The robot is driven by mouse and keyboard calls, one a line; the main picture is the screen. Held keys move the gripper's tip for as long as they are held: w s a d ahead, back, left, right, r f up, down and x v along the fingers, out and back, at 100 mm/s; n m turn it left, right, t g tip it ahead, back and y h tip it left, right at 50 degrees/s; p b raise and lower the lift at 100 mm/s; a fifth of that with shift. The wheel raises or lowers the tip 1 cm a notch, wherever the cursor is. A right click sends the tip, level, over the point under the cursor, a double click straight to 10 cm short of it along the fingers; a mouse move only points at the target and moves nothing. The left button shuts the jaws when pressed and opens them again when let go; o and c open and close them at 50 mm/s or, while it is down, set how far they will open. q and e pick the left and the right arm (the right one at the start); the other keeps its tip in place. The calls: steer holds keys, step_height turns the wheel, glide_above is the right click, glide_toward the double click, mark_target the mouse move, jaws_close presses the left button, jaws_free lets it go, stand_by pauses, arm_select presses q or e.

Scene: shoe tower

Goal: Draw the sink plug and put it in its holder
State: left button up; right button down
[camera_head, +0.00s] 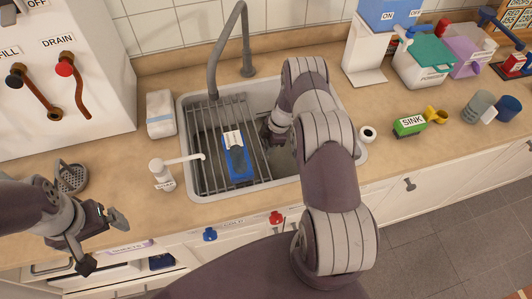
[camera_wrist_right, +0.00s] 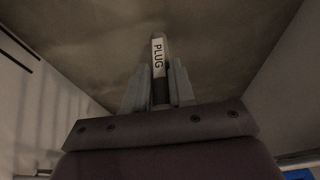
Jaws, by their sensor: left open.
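The plug (camera_wrist_right: 158,58), with a white label reading PLUG on its upright handle, stands in the sink basin in the right wrist view. My right gripper (camera_wrist_right: 158,85) has a finger on each side of the handle, close against it. In the head view my right arm reaches down into the sink (camera_head: 275,88), and its forearm hides the plug. A small white round cup with a dark opening (camera_head: 367,134) stands on the counter right of the sink; I cannot tell whether it is the plug holder. My left gripper (camera_head: 102,240) is open and empty at the counter's front left.
A rack (camera_head: 215,120) covers the sink's left part, with a blue labelled item (camera_head: 237,158) on it. The tap (camera_head: 246,50) arches behind. A white soap dispenser (camera_head: 162,175) stands left, a green SINK item (camera_head: 409,126) right. Bare counter (camera_head: 420,165) lies at right.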

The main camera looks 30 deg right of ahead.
steer(key=shift+r, duration=0.6)
stand_by(0.3)
steer(key=shift+r+p, duration=0.9)
steer(key=shift+r, duration=0.4)
